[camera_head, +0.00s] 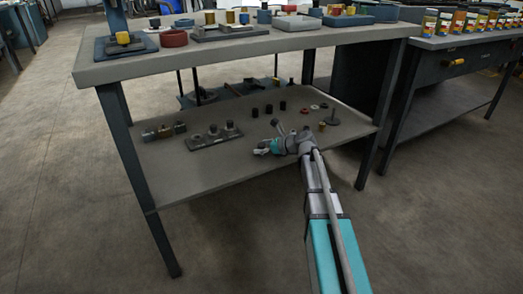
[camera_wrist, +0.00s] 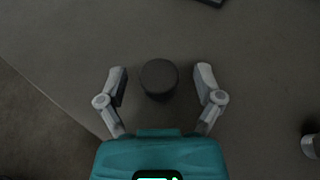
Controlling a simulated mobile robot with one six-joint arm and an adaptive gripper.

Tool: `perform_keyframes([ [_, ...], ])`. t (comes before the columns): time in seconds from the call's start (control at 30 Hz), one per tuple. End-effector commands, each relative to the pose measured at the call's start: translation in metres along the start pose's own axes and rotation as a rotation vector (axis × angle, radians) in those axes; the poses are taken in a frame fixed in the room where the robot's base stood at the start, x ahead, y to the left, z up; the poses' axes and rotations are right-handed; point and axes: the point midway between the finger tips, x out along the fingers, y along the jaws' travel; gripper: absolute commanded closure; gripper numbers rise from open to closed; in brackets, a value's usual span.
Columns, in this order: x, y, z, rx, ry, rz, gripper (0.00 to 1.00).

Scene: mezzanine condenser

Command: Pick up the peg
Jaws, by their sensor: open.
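A dark, round-topped peg (camera_wrist: 159,77) stands upright on the grey shelf in the wrist view. My gripper (camera_wrist: 161,76) is open, with one finger on each side of the peg and a visible gap on both sides. In the head view my gripper (camera_head: 264,148) is over the lower shelf of the workbench, near its front part. I cannot make out this peg there; my gripper or arm may hide it.
The lower shelf (camera_head: 215,175) holds a grey block with several knobs (camera_head: 213,137) at left and several small dark cylinders (camera_head: 269,109) behind. A rod on a round base (camera_head: 330,121) stands right. The bench top (camera_head: 240,45) overhangs the shelf. The shelf's front left is clear.

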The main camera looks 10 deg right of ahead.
Motion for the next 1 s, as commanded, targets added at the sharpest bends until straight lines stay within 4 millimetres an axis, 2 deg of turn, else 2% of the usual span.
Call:
perform_keyframes([
  [0.2, -0.0001, 0.0001, 0.0, 0.0, 0.0, 0.0, 0.17],
  [0.6, -0.0001, 0.0, -0.0001, 0.0, 0.0, 0.0, 0.91],
  [0.67, -0.0001, 0.0001, -0.0001, 0.0, 0.0, 0.0, 1.0],
  [1.0, -0.0004, 0.0001, 0.001, 0.0, 0.0, 0.001, 1.0],
])
